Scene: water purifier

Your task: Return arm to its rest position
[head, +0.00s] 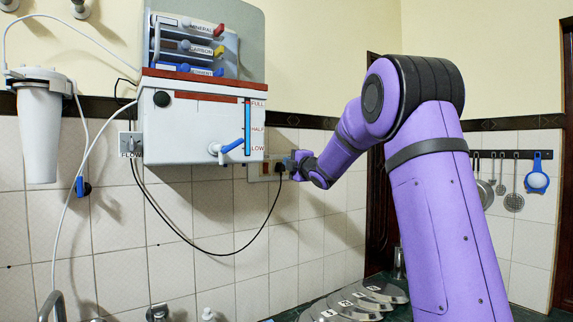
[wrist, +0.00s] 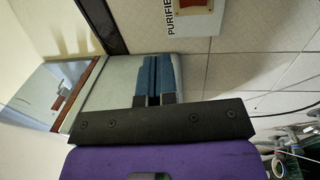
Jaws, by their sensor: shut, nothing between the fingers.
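My purple arm rises from the lower right in the head view and reaches back to the wall. My gripper (head: 296,163) is at its far end, just right of the wall socket panel (head: 268,170). I cannot tell there whether it touches the panel. In the wrist view my gripper (wrist: 152,62) shows two blue fingers side by side, shut with nothing between them. The water purifier (head: 200,130) hangs on the wall to the left. The switch plate marked PURIFIER (wrist: 192,14) with its red-brown switch lies beyond the fingertips in the wrist view.
A white filter canister (head: 40,130) hangs at the far left, with a hose. A black cable loops from the socket to the purifier. Steel lids (head: 350,300) lie on the counter below the arm. Utensils (head: 514,190) hang at the right.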

